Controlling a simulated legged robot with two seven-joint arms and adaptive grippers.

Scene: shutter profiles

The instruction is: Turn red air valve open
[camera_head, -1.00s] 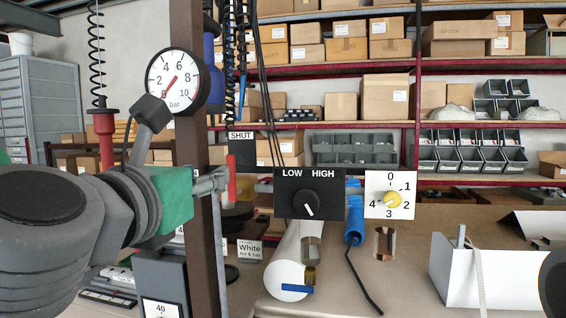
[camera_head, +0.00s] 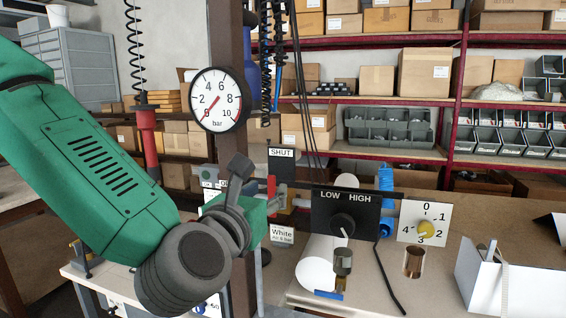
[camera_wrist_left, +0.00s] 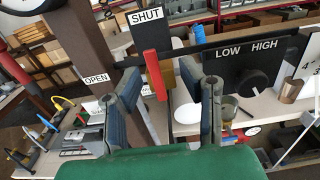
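The red valve handle (camera_head: 271,188) stands upright just below the SHUT sign (camera_head: 281,165) in the head view. In the left wrist view the handle (camera_wrist_left: 155,77) also points up, tilted slightly, towards the SHUT sign (camera_wrist_left: 146,27). The OPEN sign (camera_wrist_left: 95,79) is to its left. My left gripper (camera_head: 276,197) is at the handle. In the wrist view its two fingers (camera_wrist_left: 163,75) are apart, with the handle showing between them. I cannot tell whether either finger touches it. The valve body is mostly hidden. My right gripper is not in view.
A pressure gauge (camera_head: 216,99) is on the brown post (camera_head: 231,50). A black LOW/HIGH switch panel (camera_head: 345,212) and a white dial plate (camera_head: 424,223) are right of the valve. Black cables hang behind. A white open box (camera_head: 482,280) is on the bench at right.

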